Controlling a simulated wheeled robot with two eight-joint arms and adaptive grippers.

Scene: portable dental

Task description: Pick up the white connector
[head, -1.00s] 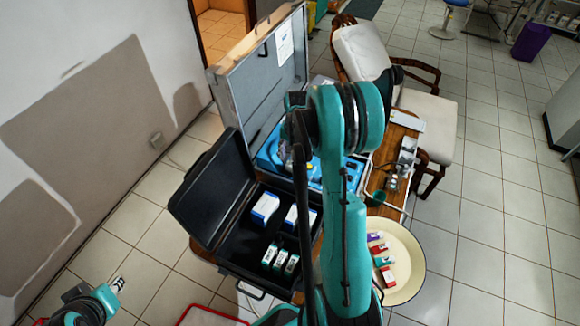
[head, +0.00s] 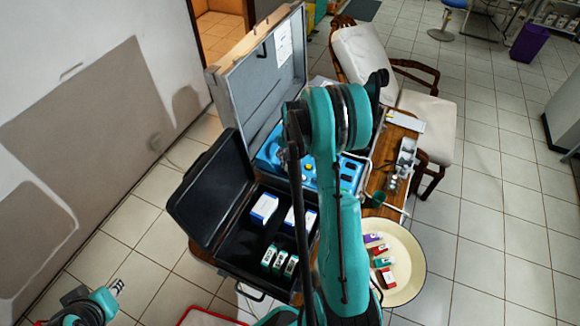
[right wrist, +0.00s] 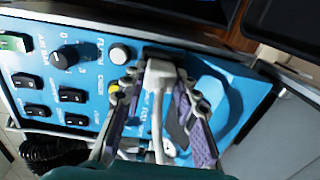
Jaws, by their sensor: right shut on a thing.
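The white connector (right wrist: 160,74) shows in the right wrist view between the fingers of my right gripper (right wrist: 153,90), with a pale cable running down from it. The gripper is shut on it, over the blue control panel (right wrist: 88,28). Whether the connector still touches the panel is hard to tell. In the head view my right arm hides the right gripper and the connector; the blue panel (head: 270,158) shows beside the arm in the open silver case (head: 258,68). My left gripper (head: 117,286) is at the lower left, away from the table; its finger opening is too small to judge.
A black open case (head: 212,190) with blue-white and green boxes lies in front of the silver case. A cream round tray (head: 412,272) with small boxes is at right. A metal tray (head: 406,153) and a chair (head: 430,118) stand behind.

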